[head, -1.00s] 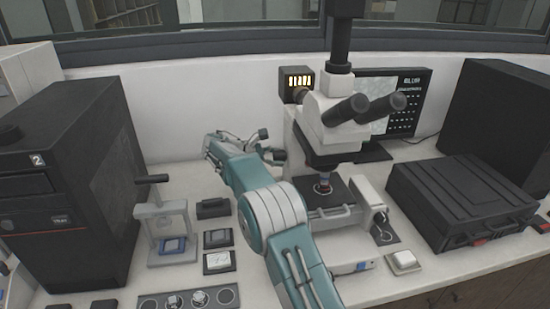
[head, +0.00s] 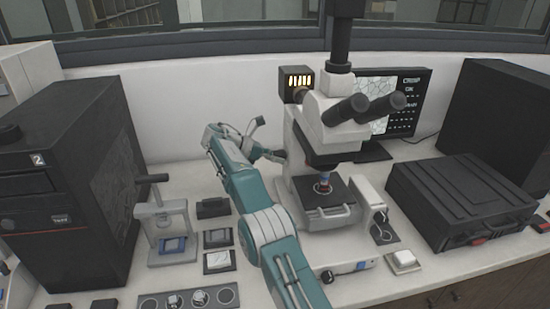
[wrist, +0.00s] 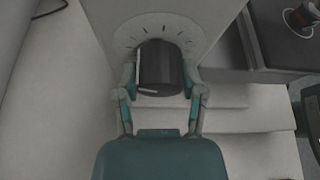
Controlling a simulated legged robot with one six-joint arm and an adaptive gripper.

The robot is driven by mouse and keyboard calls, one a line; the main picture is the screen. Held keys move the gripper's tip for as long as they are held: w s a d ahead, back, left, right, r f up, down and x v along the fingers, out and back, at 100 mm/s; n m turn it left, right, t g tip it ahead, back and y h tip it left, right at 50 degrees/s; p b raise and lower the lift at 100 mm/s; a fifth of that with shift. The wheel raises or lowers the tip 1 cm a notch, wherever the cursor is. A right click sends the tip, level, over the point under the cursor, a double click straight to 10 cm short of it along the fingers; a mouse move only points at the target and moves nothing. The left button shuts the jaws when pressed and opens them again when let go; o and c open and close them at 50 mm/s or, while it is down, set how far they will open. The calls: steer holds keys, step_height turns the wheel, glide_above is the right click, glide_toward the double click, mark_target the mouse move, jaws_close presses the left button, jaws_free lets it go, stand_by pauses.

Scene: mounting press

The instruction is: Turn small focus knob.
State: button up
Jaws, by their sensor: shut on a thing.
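The focus knob (wrist: 160,68) is a dark cylinder with a white mark, in front of a pale dial (wrist: 158,28) with dark ticks. My gripper (wrist: 160,82) is shut on it in the wrist view, one finger on each side. In the head view my gripper (head: 268,152) is at the left side of the white microscope (head: 325,120); the knob is small and partly covered there. The monitor (head: 390,103) behind shows sharp grain lines and a heading that reads like CRISP, OK.
A black case (head: 460,200) stands right of the microscope. A small press (head: 163,225) and a black cabinet (head: 75,180) stand at left. A window wall closes off the back. My arm crosses the bench front.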

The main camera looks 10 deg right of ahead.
steer(key=shift+w+d+r, duration=0.1)
steer(key=shift+d, duration=0.15)
stand_by(0.5)
steer(key=o, duration=1)
steer(key=shift+o, duration=0.7)
steer(key=shift+w+d, duration=0.1)
steer(key=shift+a, duration=0.4)
